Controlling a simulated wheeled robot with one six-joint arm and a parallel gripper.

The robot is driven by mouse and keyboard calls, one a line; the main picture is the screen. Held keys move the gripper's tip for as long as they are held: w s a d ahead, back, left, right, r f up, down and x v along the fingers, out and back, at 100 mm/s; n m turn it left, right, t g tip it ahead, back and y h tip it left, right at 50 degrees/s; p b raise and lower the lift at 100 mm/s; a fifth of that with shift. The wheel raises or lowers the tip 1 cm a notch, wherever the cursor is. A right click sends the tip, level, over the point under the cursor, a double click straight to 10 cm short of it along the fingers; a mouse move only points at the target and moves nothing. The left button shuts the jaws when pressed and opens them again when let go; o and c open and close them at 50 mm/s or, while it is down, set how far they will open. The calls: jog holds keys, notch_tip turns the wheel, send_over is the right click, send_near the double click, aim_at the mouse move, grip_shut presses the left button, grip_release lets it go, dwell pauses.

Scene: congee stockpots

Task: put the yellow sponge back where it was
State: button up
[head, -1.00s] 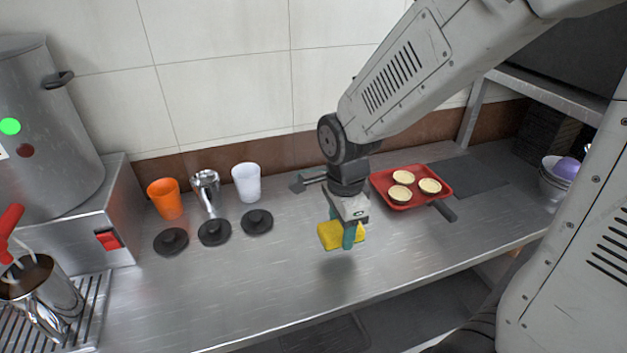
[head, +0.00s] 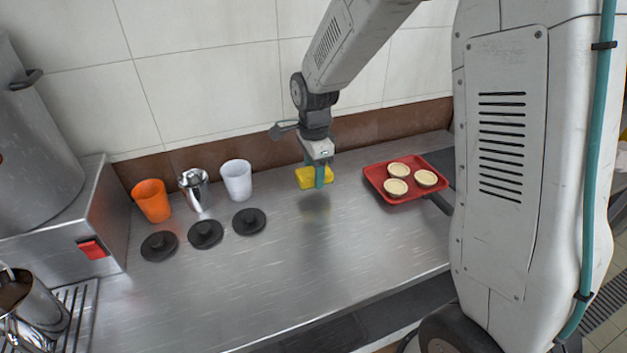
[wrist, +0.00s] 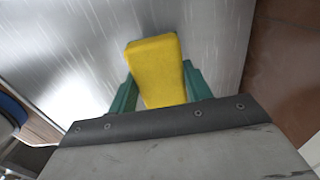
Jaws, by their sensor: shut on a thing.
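The yellow sponge (head: 312,178) is a small block held above the steel counter, and its shadow falls on the counter below it. My gripper (head: 321,172) is shut on the sponge and points down, between the white cup and the red tray. In the wrist view the sponge (wrist: 157,70) sits between the two green fingers of my gripper (wrist: 160,88), with its far end sticking out beyond the fingertips. Bare metal shows behind it.
An orange cup (head: 151,201), a metal cup (head: 194,188) and a white cup (head: 236,180) stand left, with black lids (head: 205,234) before them. A red tray (head: 374,172) of tarts (head: 398,172) lies right. The counter (head: 290,270) is clear in front.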

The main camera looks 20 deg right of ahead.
aim_at(313, 181)
jog(key=shift+w+f, duration=0.25)
jog(key=shift+w, duration=0.1)
jog(key=shift+f, duration=1.55)
jog(key=shift+f, duration=0.2)
jog(key=o, duration=1)
jog(key=shift+o, duration=0.2)
jog(key=shift+r, duration=0.15)
